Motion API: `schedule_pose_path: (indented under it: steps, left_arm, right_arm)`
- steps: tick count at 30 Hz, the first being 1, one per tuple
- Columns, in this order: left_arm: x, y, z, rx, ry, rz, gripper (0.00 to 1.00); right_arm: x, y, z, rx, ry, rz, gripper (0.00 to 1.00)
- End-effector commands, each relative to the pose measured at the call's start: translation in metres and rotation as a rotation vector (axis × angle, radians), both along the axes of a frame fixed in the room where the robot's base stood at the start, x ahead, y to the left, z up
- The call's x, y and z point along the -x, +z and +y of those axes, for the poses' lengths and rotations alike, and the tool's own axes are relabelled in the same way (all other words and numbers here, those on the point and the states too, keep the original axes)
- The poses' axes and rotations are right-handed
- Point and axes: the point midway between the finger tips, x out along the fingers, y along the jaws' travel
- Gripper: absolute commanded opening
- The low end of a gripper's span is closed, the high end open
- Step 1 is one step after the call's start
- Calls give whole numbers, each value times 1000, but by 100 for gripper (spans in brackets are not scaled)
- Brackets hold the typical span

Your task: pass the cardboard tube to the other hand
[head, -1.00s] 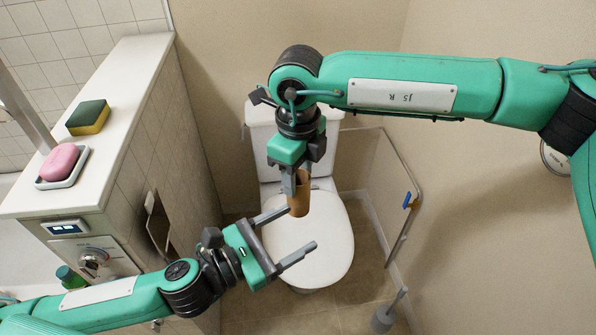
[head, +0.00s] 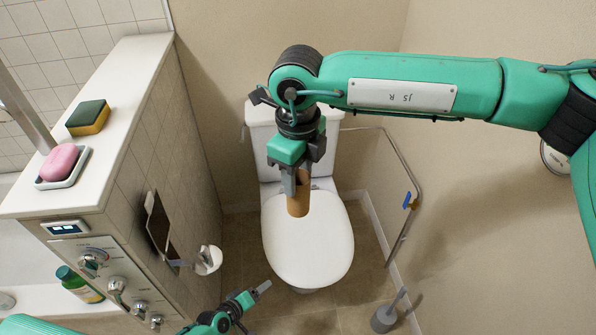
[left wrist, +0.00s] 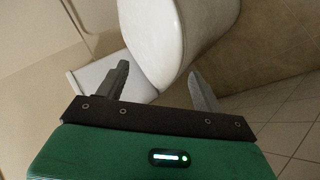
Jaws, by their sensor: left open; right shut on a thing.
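The cardboard tube (head: 298,199) is a short brown cylinder, held roughly upright in the head view. My right gripper (head: 298,180) is shut on its upper part and holds it above the toilet lid, pointing down. My left gripper (head: 251,300) is low at the bottom of the head view, well below and apart from the tube. In the left wrist view its two fingers (left wrist: 160,85) are spread with nothing between them. The tube does not show in the left wrist view.
The white toilet (head: 310,245) stands behind and below the tube. A tiled half wall (head: 140,60) with a sponge (head: 88,117) and pink soap (head: 60,161) is at left.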

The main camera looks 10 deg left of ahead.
Motion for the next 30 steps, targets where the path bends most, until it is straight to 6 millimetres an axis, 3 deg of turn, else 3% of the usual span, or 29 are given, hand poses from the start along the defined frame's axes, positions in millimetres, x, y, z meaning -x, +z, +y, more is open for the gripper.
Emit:
schedule_pose_path:
  steps: [1, 6, 11, 15, 18, 24, 30]
  left_arm:
    - [14, -24, 8, -71, -17, 26, 68]
    - [69, -96, 33, -311, -117, 116, 68]
    - [133, -153, 51, -497, -239, 223, 68]
    - [198, -193, 60, -628, -367, 323, 68]
    - [247, -216, 63, -703, -469, 394, 68]
    - [330, -244, 62, -795, -653, 506, 68]
    - [374, -253, 60, -829, -757, 559, 68]
  right_arm:
    - [0, 0, 0, 0, 0, 0, 22]
    - [0, 0, 0, 0, 0, 0, 22]
    - [0, 0, 0, 0, 0, 0, 22]
    - [0, 0, 0, 0, 0, 0, 22]
    - [0, 0, 0, 0, 0, 0, 22]
    - [0, 0, 0, 0, 0, 0, 22]
    - [0, 0, 0, 0, 0, 0, 22]
